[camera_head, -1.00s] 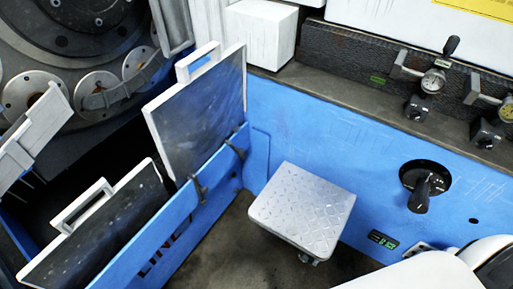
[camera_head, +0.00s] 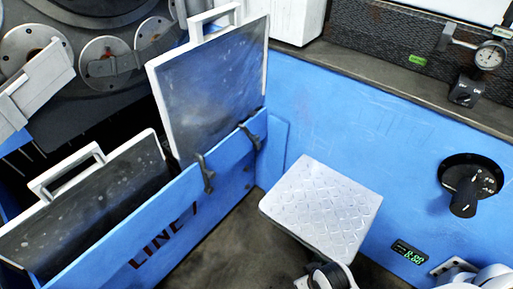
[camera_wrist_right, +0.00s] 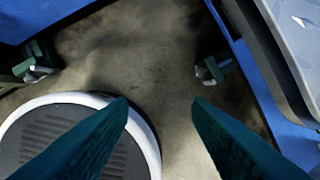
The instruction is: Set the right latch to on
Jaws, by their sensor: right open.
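Two dark hook-like latches sit on the top edge of the blue front wall in the head view. The right latch (camera_head: 250,136) is near the corner, in front of the raised dark panel; the left latch (camera_head: 205,173) is nearer to me. My right gripper (camera_wrist_right: 158,105) is open and empty in the right wrist view, its teal fingers apart over bare floor. No latch lies between them. In the head view, part of my right arm shows at the bottom, below the metal step; its fingers cannot be made out. My left gripper is not in view.
A white-edged step with a tread plate (camera_head: 322,205) stands in the corner right of the latches. A black rotary knob (camera_head: 466,187) and a small green display (camera_head: 409,252) are on the blue wall. Dark handled panels (camera_head: 212,90) rise behind the front wall.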

